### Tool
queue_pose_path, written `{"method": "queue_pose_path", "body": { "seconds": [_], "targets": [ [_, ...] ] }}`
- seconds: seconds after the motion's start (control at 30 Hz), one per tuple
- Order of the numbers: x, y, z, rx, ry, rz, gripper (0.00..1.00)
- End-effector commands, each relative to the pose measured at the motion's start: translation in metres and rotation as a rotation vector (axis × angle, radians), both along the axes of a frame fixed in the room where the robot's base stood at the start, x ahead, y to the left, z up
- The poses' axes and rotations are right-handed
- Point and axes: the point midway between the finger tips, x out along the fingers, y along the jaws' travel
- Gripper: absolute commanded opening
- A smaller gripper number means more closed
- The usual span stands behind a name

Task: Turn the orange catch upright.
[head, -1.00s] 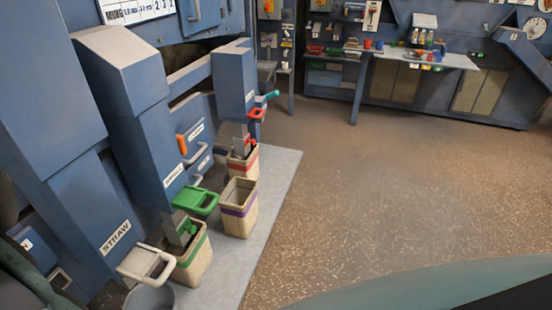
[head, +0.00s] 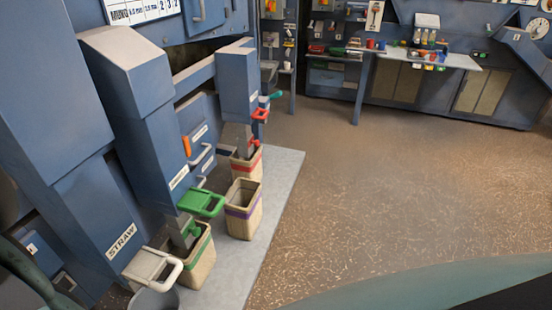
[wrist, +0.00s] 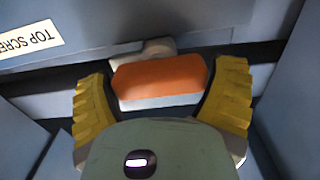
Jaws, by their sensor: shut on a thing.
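In the wrist view an orange catch (wrist: 160,77) with a pale lower edge lies crosswise in the picture, slightly tilted. It is in front of a dark gap between blue panels, with a pale rounded piece behind it. My gripper (wrist: 165,88) has its two yellow fingers on either side of the catch and is shut on it. In the head view my gripper is out of frame. An orange piece (head: 187,146) shows there on a blue panel; I cannot tell whether it is the same catch.
A label reading "TOP SCRE" (wrist: 28,39) is on the panel by the catch. Blue chutes, a green handle (head: 202,202), a white handle (head: 154,265) and bins such as the purple-banded one (head: 243,210) stand at left. The brown floor (head: 370,190) is open.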

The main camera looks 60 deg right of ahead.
Motion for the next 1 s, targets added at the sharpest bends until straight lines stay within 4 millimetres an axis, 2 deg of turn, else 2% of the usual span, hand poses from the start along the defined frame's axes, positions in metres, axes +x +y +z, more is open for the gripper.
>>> {"method": "queue_pose_path", "body": {
  "seconds": [0.47, 1.0],
  "targets": [
    [0.0001, -0.0012, -0.0044, 0.081, 0.026, -0.002, 0.48],
    [0.0013, -0.0033, -0.0048, 0.529, 0.149, -0.005, 0.47]
  ]
}}
